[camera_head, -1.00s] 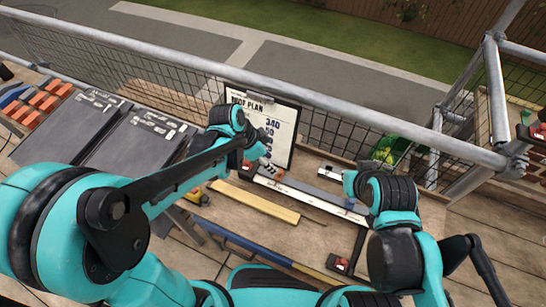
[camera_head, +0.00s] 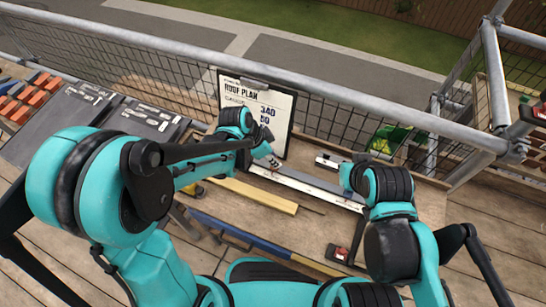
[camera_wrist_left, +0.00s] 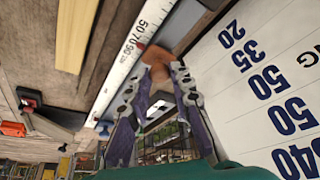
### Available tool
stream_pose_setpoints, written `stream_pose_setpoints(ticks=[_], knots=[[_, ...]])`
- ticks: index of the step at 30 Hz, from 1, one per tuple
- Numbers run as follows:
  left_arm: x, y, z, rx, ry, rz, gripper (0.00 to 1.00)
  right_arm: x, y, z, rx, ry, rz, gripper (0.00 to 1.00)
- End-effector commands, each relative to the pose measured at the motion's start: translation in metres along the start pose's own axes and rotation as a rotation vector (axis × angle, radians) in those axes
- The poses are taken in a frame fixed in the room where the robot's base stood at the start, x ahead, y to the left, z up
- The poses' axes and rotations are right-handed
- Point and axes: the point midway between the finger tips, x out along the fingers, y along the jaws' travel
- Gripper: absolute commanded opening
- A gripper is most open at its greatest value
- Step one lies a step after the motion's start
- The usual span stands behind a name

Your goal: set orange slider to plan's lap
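The plan board (camera_head: 256,108), headed ROOF PLAN, stands against the mesh at the back of the bench, and its large blue numbers show in the left wrist view (camera_wrist_left: 270,90). A white ruler (camera_head: 310,190) lies along the bench in front of it; its printed scale (camera_wrist_left: 130,55) is close up in the wrist view. My left gripper (camera_wrist_left: 163,68) is at the ruler's edge by the board. An orange-brown patch (camera_wrist_left: 157,57) shows between its fingertips; I cannot tell whether it is the slider or bench wood. My right gripper (camera_head: 346,178) is by the ruler's right part, its fingers mostly hidden.
A yellow wood strip (camera_head: 255,194) and a long blue tool (camera_head: 222,227) lie in front of the ruler. A black tool with a red part (camera_head: 340,253) lies near the front right. Dark slates (camera_head: 140,122) and orange blocks (camera_head: 20,104) are at left. Metal rails border the back.

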Motion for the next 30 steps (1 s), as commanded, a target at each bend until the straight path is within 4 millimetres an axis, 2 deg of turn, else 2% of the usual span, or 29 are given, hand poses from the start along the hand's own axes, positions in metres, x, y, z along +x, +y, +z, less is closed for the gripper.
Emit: stream_pose_setpoints(ticks=[5, 11, 18, 19, 21, 30], knots=[[-0.001, -0.002, 0.002, -0.001, 0.0, 0.0, 0.0, 0.0, 0.0, 0.0, 0.0, 0.0, 0.0, 0.0], [-0.006, -0.017, 0.016, -0.002, -0.001, -0.001, 0.0, 0.001, 0.0, 0.001, 0.0, 0.0, 0.0, 0.0], [-0.007, -0.018, 0.017, -0.001, -0.003, -0.003, 0.0, 0.001, 0.0, 0.001, 0.0, 0.0, 0.0, 0.0], [-0.007, -0.018, 0.017, -0.001, -0.003, -0.003, 0.29, 0.001, 0.0, 0.001, 0.0, 0.0, 0.0, 0.0], [-0.007, -0.018, 0.017, -0.001, -0.002, -0.002, 0.43, 0.001, 0.0, 0.001, 0.0, 0.0, 0.0, 0.0], [-0.008, -0.017, 0.016, 0.0, -0.001, -0.001, 0.43, 0.001, 0.0, 0.001, 0.0, 0.0, 0.0, 0.0]])
